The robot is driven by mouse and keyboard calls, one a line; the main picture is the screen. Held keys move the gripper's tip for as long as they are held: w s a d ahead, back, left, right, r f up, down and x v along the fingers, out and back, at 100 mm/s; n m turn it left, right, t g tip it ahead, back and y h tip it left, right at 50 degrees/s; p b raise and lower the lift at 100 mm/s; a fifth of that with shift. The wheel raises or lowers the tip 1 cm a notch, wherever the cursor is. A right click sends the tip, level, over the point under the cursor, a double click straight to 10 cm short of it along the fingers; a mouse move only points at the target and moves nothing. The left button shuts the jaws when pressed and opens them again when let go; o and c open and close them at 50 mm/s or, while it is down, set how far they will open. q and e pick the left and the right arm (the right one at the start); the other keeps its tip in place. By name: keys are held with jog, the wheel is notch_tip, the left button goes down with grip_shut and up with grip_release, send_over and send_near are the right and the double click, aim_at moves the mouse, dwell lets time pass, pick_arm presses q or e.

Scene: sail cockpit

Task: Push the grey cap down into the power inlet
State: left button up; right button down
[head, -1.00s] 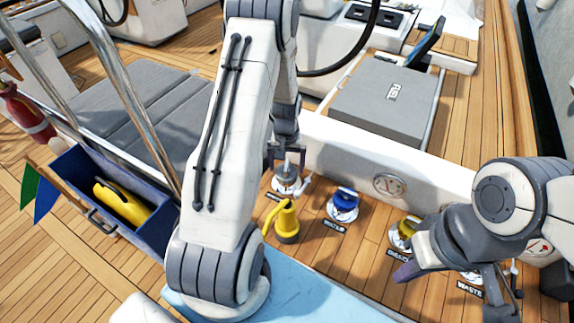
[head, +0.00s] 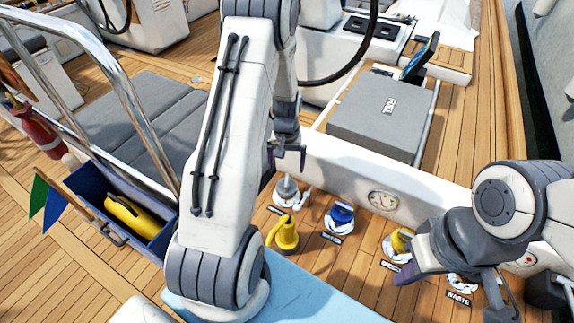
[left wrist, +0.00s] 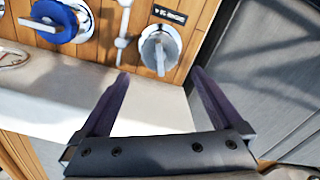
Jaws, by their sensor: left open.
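The grey cap (head: 287,187) stands upright on the round power inlet (head: 296,203) at the left end of the row of deck fittings. In the left wrist view the grey cap (left wrist: 156,55) has a bar handle and sits on the pale round inlet (left wrist: 172,36); I cannot tell how deep it is. My left gripper (head: 289,158) is open and empty above the cap, apart from it. In the left wrist view its spread fingers (left wrist: 159,84) show below the cap. My right gripper (head: 440,280) is low at the right, partly hidden by its own wrist.
Blue (head: 341,214) and yellow (head: 401,242) caps sit along the row. A yellow jug-like item (head: 285,232) stands close in front of the inlet. A white wall (head: 340,165) with a round gauge runs behind. A blue bin (head: 85,185) holds a yellow item.

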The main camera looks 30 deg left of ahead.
pick_arm(q)
notch_tip(320, 180, up, 2)
jog(key=shift+r+p, duration=0.15)
jog(key=shift+p, duration=0.5)
